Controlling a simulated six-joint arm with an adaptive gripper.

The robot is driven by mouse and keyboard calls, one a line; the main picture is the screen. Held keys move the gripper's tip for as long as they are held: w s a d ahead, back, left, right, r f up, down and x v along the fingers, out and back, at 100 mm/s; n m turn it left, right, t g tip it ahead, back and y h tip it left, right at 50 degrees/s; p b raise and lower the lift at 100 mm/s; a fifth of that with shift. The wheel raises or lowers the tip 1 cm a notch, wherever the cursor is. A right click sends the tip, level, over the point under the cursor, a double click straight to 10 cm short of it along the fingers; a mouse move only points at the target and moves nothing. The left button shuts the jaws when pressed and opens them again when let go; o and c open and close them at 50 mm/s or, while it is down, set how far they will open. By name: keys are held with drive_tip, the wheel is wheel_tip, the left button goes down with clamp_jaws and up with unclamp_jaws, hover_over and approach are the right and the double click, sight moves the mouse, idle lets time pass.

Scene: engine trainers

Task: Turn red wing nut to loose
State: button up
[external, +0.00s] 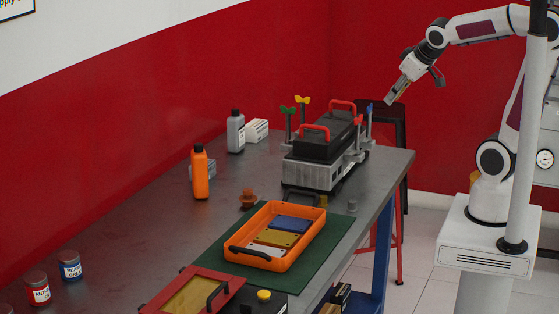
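The red wing nut (358,119) tops a post on the right side of the engine trainer (318,175), a grey block with a black cover and two red handles. Its exact angle is too small to tell. A blue wing nut (369,107) is just right of it. My gripper (390,101) is up in the air to the right of the trainer, above and apart from the red wing nut, pointing down and left. I see nothing held, but its finger opening is unclear.
An orange tray (238,255) with coloured plates sits on a green mat (318,258) in front of the trainer. An orange bottle (200,172), a grey bottle (235,132) and a white box (257,130) stand left.

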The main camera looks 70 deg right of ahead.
drive_tip(key=s+a+f+g+y, duration=0.2)
drive_tip(key=s+a+f, duration=0.2)
drive_tip(key=s+a, duration=0.4)
drive_tip(key=shift+s+f+y, duration=0.15)
drive_tip(key=shift+s+y, duration=0.1)
drive_tip(key=shift+y, duration=0.05)
drive_tip(key=shift+a, duration=0.1)
idle(0.4)
